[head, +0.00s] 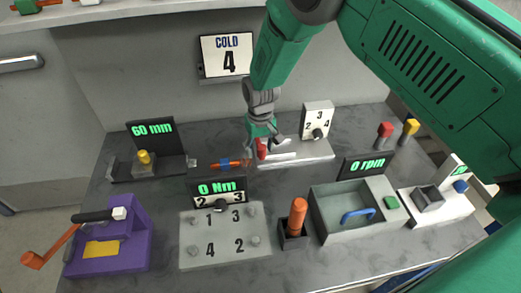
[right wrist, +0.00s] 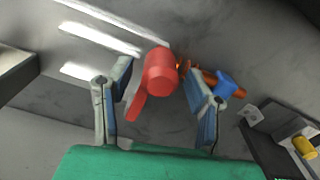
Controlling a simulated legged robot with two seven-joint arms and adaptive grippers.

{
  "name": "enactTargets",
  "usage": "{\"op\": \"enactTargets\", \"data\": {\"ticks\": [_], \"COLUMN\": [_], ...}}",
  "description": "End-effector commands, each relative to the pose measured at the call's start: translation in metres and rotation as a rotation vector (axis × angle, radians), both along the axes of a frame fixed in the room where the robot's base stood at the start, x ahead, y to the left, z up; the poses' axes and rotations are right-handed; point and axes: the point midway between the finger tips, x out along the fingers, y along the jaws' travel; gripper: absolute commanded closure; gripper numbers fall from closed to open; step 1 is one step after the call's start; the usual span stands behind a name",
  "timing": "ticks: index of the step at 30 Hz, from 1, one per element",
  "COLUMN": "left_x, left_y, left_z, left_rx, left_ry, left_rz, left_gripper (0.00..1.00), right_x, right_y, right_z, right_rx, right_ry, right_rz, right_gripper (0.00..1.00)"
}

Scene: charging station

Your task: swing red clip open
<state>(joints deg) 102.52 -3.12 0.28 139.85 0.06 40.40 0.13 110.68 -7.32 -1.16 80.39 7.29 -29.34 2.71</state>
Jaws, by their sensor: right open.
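The red clip (head: 262,148) stands at the left end of a light grey base plate (head: 305,153) near the back of the table. In the right wrist view the red clip (right wrist: 158,72) shows as a round red head with a flat red arm reaching down and left. My right gripper (head: 262,140) comes down over it from above. In the right wrist view its two fingers (right wrist: 160,100) are apart, with the clip between and just beyond them. I cannot tell whether a finger touches it. The gripper partly hides the clip in the head view. My left gripper is not in view.
An orange tool with a blue collar (head: 225,163) lies just left of the clip. A dial block (head: 317,120) stands close on the right. A 0 Nm display (head: 217,190), a grey box with a blue handle (head: 350,230) and an upright orange handle (head: 298,215) stand nearer the front.

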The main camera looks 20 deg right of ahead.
Motion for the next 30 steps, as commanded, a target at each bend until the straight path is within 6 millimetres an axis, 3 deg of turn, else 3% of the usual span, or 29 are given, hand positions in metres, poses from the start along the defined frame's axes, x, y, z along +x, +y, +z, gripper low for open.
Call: {"op": "enactTargets", "data": {"ticks": [7,11,24,30], "left_x": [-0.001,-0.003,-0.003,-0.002], "left_y": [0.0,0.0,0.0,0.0], "left_z": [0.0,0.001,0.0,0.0], "left_rx": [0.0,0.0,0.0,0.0], "left_ry": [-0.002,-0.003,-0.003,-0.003], "left_rz": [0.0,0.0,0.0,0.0], "left_gripper": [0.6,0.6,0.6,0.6], "right_x": [-0.003,-0.003,-0.001,-0.001], "right_y": [0.0,0.0,0.001,0.001], "right_z": [-0.002,0.008,0.094,0.113], "right_rx": [-0.001,0.0,-0.001,-0.001], "right_ry": [0.009,0.008,0.005,0.007], "right_rz": [0.001,0.001,0.0,0.0], "right_gripper": [0.54,0.54,0.54,0.54]}}
